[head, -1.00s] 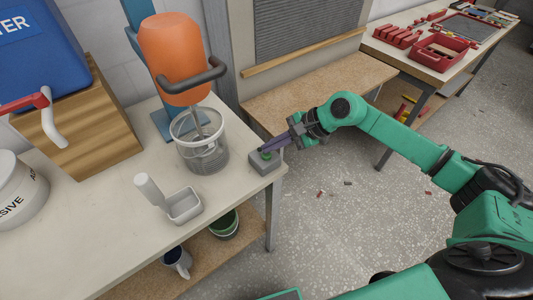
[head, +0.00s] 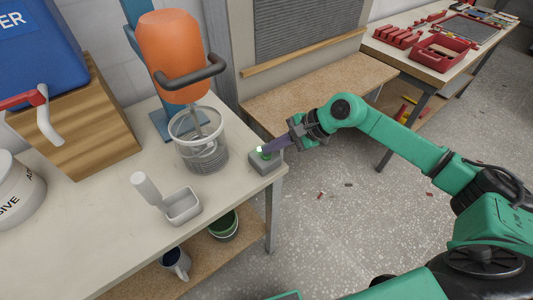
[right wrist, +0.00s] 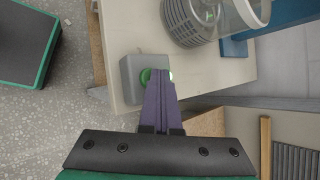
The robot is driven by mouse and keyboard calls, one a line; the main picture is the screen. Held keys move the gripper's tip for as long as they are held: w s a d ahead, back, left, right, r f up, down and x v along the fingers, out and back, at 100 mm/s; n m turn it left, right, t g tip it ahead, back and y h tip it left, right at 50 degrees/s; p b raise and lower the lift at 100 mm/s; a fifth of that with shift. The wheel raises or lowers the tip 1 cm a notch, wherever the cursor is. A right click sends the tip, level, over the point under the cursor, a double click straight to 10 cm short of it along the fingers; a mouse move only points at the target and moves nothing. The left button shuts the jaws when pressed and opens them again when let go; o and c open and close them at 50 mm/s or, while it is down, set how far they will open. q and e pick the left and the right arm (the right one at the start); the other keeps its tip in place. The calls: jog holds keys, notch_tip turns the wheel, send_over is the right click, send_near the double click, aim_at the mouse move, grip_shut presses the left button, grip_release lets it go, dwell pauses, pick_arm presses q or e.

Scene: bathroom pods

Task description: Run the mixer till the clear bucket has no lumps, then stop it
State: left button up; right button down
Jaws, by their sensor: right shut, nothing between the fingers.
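The orange mixer (head: 175,50) hangs on a blue stand at the back of the bench. Its shaft reaches down into the clear bucket (head: 203,150); the bucket also shows in the right wrist view (right wrist: 190,22). Grey contents fill its lower part; I cannot tell whether there are lumps. A grey switch box (head: 260,168) with a green button (right wrist: 146,76) sits at the bench's right corner. My right gripper (head: 266,151) is shut and empty, its tips at the button, seemingly touching it. A bright spot glows beside the tips. My left gripper is out of view.
A white-handled scoop (head: 184,206) lies in front of the bucket. A blue container on a wooden block (head: 85,130) and a white tub (head: 18,190) stand to the left. A lower bench (head: 310,95) is clear behind my right arm.

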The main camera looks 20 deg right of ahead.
aim_at(271, 155)
dwell(0.4)
jog(key=shift+r, duration=0.85)
jog(key=shift+r+p, duration=0.1)
jog(key=shift+p, duration=0.2)
jog(key=shift+r+p, duration=1.05)
jog(key=shift+r, duration=1.35)
dwell(4.0)
